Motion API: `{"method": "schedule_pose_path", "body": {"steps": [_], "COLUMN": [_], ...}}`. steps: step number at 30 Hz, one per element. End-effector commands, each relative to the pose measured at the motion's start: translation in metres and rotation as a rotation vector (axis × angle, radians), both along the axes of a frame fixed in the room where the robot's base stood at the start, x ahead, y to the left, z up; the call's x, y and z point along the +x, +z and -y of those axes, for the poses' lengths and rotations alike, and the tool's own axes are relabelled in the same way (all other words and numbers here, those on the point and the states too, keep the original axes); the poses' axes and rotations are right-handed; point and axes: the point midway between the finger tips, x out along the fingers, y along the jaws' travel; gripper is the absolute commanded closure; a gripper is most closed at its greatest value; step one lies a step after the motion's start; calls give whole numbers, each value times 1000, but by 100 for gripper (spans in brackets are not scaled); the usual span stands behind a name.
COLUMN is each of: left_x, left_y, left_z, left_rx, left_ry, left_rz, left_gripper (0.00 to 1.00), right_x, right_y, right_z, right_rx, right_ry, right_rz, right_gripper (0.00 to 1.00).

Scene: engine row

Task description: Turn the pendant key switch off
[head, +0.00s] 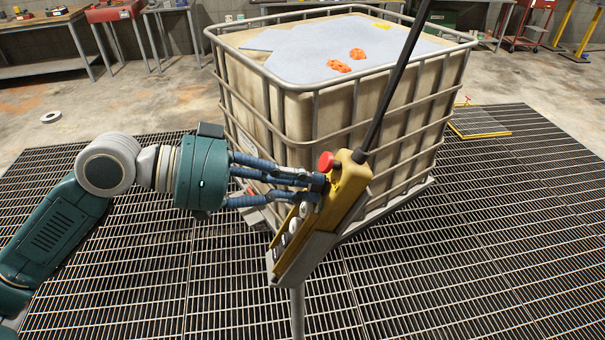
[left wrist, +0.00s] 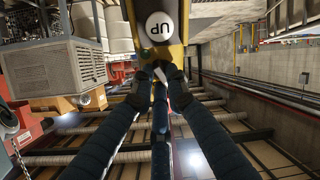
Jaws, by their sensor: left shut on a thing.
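The yellow pendant (head: 343,187) stands tilted in the middle of the head view, with a red mushroom button (head: 326,161) near its top and a column of pale round buttons (head: 293,225) below. A black cable rises from its top. My left gripper (head: 319,187) reaches it from the left, and its blue fingers are shut on the key switch at the pendant's face, just below the red button. The fingers hide the key, so its angle cannot be told. In the left wrist view, a white button marked UP (left wrist: 158,26) sits just beyond the fingertips. My right gripper is out of view.
A large caged tank (head: 300,115) stands close behind the pendant, with orange rags (head: 340,66) on its top. The pendant is on a grey holder with a thin post (head: 297,310). Metal grating covers the floor, clear at the front right. Workbenches line the back.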

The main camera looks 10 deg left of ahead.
Motion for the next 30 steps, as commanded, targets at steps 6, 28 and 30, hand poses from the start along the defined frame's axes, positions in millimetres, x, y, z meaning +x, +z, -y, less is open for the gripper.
{"method": "schedule_pose_path", "body": {"steps": [6, 28, 30], "left_x": [0, 0, 0], "left_y": [2, 1, 1], "left_z": [0, 0, 0], "left_rx": [-22, -29, -29], "left_ry": [26, 33, 34], "left_rz": [-52, -67, -66], "left_gripper": [100, 78, 78], "right_x": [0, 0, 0], "right_y": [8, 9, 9], "right_z": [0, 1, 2], "right_rx": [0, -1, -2], "right_ry": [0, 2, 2], "right_rz": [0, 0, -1], "right_gripper": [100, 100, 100]}}
